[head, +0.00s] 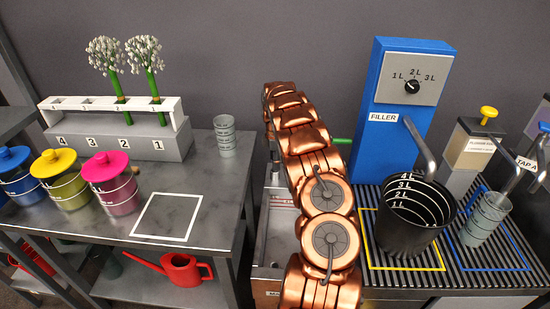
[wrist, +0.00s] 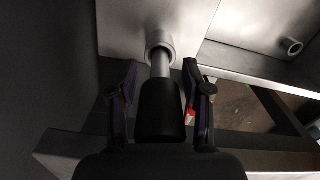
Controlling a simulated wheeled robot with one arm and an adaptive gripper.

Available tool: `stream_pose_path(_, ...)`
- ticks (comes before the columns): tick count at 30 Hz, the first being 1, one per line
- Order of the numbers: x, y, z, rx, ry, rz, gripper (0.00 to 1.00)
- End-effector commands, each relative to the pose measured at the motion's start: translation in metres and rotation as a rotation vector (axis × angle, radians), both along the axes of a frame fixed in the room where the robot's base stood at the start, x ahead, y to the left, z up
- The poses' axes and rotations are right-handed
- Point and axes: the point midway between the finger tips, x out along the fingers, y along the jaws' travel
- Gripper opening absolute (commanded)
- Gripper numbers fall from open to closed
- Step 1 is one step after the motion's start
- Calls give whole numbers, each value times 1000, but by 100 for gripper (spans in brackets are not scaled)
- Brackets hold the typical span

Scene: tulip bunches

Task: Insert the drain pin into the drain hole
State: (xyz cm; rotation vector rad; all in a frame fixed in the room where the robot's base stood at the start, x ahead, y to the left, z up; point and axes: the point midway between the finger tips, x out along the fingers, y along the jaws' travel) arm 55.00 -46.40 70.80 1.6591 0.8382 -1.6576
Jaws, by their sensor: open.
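The drain pin has a black handle (wrist: 161,108) and a grey metal shaft (wrist: 160,62); it shows in the wrist view. The shaft's far end is inside the round pale collar of the drain hole (wrist: 160,43), on a grey metal face. How deep it sits cannot be told. My gripper (wrist: 160,72) is open, with one finger on each side of the pin and small gaps beside the handle. In the head view my copper arm hides the gripper, pin and hole.
A second round collar (wrist: 291,46) is at the right in the wrist view. In the head view, the left table (head: 215,195) holds lidded pots and a flower rack (head: 120,140). The black bucket (head: 410,230) stands before the blue filler (head: 380,150), right of my arm.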

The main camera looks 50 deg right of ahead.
Motion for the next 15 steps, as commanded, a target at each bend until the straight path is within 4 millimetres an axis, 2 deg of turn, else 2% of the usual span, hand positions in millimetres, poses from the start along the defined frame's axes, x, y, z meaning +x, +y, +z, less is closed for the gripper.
stream_pose_path(3, 0, 0, 0, 0, 0, 0, 47)
stream_pose_path(15, 0, 0, 0, 1, 1, 0, 6)
